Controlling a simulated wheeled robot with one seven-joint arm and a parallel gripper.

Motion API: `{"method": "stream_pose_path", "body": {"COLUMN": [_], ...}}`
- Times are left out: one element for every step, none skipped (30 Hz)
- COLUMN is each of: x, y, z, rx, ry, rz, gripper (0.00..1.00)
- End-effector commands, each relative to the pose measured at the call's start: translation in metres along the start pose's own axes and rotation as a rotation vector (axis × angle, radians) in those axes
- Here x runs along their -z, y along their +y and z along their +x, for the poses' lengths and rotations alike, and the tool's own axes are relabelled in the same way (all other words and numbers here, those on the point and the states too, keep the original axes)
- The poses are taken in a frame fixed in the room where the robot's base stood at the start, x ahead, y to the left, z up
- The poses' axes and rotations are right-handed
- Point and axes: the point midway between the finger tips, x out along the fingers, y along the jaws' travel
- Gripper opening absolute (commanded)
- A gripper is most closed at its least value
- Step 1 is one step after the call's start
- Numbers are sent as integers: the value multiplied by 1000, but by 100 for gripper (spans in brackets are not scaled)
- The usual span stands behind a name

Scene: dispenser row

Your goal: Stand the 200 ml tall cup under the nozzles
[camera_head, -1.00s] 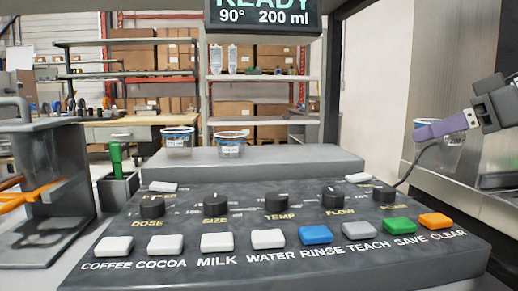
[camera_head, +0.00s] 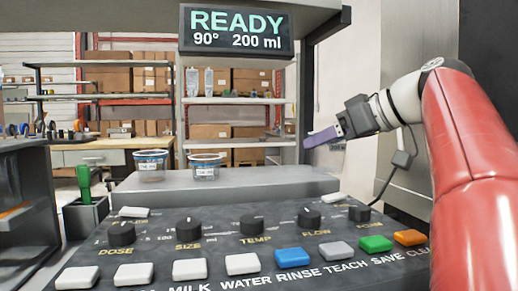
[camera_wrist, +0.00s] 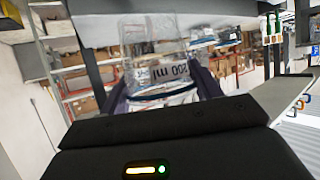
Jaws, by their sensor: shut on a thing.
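My gripper (camera_head: 312,140) is at the right of the head view, above the back right of the dispenser's grey platform (camera_head: 240,180). In the wrist view, my gripper (camera_wrist: 162,88) is shut on a clear tall cup (camera_wrist: 148,38) with a label reading 200 ml and a blue band. The cup lies between the two purple fingers. In the head view I cannot clearly make out the held cup. Two shorter clear cups with blue rims, the left cup (camera_head: 150,166) and the right cup (camera_head: 207,167), stand upright on the platform. No nozzles can be made out.
The control panel (camera_head: 225,235) with knobs and several buttons lies in front. The display (camera_head: 237,31) overhead reads READY, 90°, 200 ml. A dark bin (camera_head: 85,215) with a green-handled thing stands at left. The platform's right part looks clear.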

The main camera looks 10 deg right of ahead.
Motion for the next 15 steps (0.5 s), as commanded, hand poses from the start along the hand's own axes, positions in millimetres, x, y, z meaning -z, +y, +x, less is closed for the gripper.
{"method": "stream_pose_path", "body": {"x": [8, 12, 17, 20, 25, 30, 33, 37, 42, 46, 49, 54, 56, 59, 62], "y": [-1, -1, -1, -2, -1, -1, -1, -1, -1, -1, -1, -1, -1, -1, -1], "z": [13, 20, 30, 37, 44, 53, 61, 68, 77, 85, 92, 100, 106, 112, 119], "rx": [6, 6, 6, 6, 6, 6, 6, 7, 6, 6, 7, 5, 5, 5, 4], "ry": [0, -1, 0, 0, -1, 0, -1, -1, -1, -1, -1, -1, -1, 0, -1], "rz": [-2, -2, -1, -2, -2, -2, -2, -1, -2, -2, -1, -1, 0, -1, -1], "gripper": [42, 42, 42, 42, 42, 42, 42, 42, 42, 42, 42, 42, 42, 42, 42]}}
